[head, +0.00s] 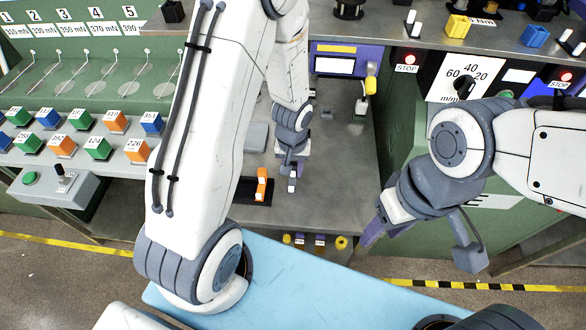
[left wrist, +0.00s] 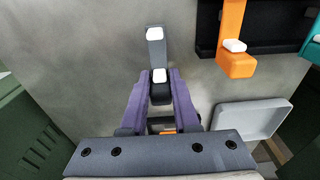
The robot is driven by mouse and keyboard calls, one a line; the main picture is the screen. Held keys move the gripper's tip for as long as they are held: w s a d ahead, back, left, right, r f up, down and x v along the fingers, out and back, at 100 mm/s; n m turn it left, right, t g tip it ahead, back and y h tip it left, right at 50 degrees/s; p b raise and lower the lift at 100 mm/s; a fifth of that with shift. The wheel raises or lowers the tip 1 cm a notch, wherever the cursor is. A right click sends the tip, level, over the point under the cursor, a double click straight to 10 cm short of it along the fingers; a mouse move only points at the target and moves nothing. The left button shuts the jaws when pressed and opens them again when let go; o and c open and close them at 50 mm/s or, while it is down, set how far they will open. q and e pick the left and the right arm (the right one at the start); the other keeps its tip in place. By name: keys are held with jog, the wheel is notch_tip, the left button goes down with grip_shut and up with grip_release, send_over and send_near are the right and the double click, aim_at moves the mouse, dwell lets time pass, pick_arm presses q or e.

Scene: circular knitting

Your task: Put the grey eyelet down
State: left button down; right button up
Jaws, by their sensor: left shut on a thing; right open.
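The grey eyelet (left wrist: 156,48) has a dark lower part and white pads. My left gripper (left wrist: 160,84) is shut on its dark end, between two purple fingers. In the head view the eyelet (head: 292,186) shows small below my left gripper (head: 291,170), over the grey bench top just right of the black tray. I cannot tell whether the eyelet touches the bench. My right gripper (head: 422,240) is open and empty, off to the right in front of the bench, fingers wide apart.
The black tray (left wrist: 207,30) holds an orange eyelet (left wrist: 232,45), and a teal piece (left wrist: 313,45) shows at its right. A shallow grey tray (left wrist: 250,118) lies nearby. A screen unit (head: 334,66) stands at the back. Bare bench lies right of my left gripper.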

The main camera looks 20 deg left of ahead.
pick_arm(q)
jog(key=shift+f+b, duration=0.2)
jog(key=shift+b, duration=0.1)
jog(key=c, duration=0.7)
grip_release()
jog(key=shift+r, duration=0.1)
jog(key=shift+o, duration=0.2)
